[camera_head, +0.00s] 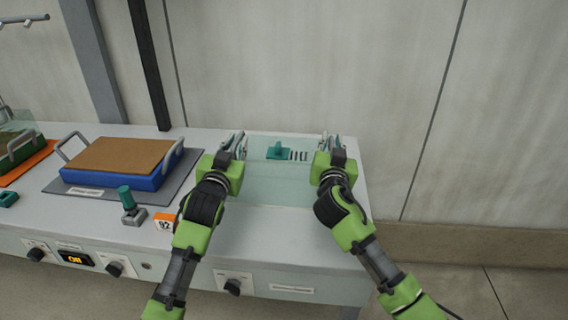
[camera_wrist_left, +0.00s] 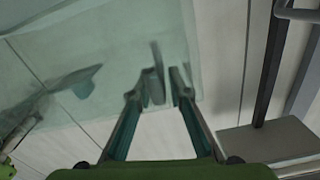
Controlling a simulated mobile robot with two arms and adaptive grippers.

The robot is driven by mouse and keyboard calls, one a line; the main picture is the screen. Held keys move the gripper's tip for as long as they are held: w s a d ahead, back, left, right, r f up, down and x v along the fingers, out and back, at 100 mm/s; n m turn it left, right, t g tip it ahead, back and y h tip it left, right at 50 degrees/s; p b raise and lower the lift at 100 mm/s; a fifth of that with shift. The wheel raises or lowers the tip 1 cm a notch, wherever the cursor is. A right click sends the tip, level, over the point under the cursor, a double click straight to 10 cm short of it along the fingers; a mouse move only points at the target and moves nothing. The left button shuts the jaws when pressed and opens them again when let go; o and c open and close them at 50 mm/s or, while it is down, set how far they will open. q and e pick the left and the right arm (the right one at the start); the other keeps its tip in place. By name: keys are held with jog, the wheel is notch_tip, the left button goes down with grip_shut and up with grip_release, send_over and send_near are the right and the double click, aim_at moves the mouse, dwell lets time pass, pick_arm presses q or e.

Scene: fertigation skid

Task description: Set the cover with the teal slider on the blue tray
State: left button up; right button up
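The cover is a clear greenish plate (camera_head: 280,185) at the right end of the bench, with a teal slider (camera_head: 278,153) near its far edge. In the left wrist view the clear plate (camera_wrist_left: 95,35) and slider (camera_wrist_left: 83,82) show at upper left. My left gripper (camera_head: 234,146) is at the cover's left side, its fingers (camera_wrist_left: 160,88) either side of a thin grey upright. My right gripper (camera_head: 331,146) is at the right side. Whether either grips is unclear. The blue tray (camera_head: 112,181), with brown fill and two grey handles, stands left on a grey mat.
An orange mat (camera_head: 28,163) with a green tray is at far left. A dark post (camera_head: 148,65) rises behind the bench. Knobs line the front panel.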

pick_arm(q)
grip_shut()
pick_arm(e)
grip_shut()
pick_arm(q)
jog(key=shift+r, duration=0.2)
pick_arm(e)
jog(key=shift+r, duration=0.2)
